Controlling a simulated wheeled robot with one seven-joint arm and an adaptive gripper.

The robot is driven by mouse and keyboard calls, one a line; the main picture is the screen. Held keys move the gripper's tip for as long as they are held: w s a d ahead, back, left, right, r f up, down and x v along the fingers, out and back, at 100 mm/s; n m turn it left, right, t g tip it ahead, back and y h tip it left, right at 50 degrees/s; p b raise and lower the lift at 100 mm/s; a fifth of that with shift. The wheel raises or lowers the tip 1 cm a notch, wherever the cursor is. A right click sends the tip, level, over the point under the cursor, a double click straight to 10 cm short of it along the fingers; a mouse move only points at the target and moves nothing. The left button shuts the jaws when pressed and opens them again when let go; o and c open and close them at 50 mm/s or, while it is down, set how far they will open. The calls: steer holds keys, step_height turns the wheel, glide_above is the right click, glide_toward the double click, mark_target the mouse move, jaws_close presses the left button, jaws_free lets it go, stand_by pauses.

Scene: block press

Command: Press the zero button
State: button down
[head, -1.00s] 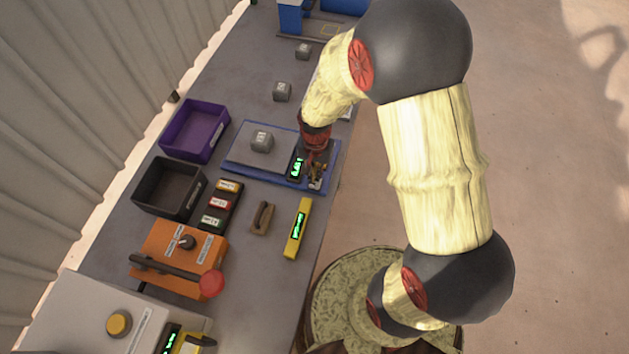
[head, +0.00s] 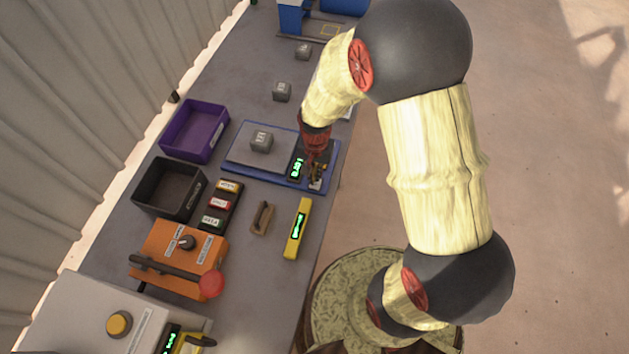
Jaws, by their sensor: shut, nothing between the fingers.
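A blue scale (head: 255,171) with a grey weighing plate (head: 239,158) sits near the middle of the table. A grey block (head: 261,141) with a label rests on the plate. A small black display (head: 297,167) with green digits is at the scale's right end; the digits are too small to read surely. Whether the fingertips touch the scale cannot be told.
A purple bin (head: 194,131) and a black bin (head: 168,188) stand at left. Nearer are a three-button panel (head: 220,204), a brown handled block (head: 262,217), a yellow meter (head: 298,229) and an orange lever box (head: 178,258). Two loose grey blocks (head: 282,91) lie beyond the scale.

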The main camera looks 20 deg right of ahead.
steer(key=shift+f+b, duration=0.8)
steer(key=shift+f, duration=0.5)
steer(key=shift+r, duration=0.1)
stand_by(0.3)
step_height(320, 180, up, 6)
steer(key=p, duration=0.4)
steer(key=shift+f, duration=0.2)
stand_by(0.7)
steer(key=shift+s, duration=0.1)
steer(key=s+r+n+t+b, duration=0.2)
steer(key=s+r, duration=0.5)
steer(key=r, duration=0.5)
steer(key=s+r+n+t+b, duration=0.3)
steer(key=s+r+n+b, duration=0.2)
steer(key=r, duration=0.6)
steer(key=s+b, duration=0.2)
steer(key=s, duration=0.1)
steer(key=shift+a+r+t, duration=0.15)
steer(key=shift+r+t, duration=0.15)
steer(key=shift+r, duration=0.05)
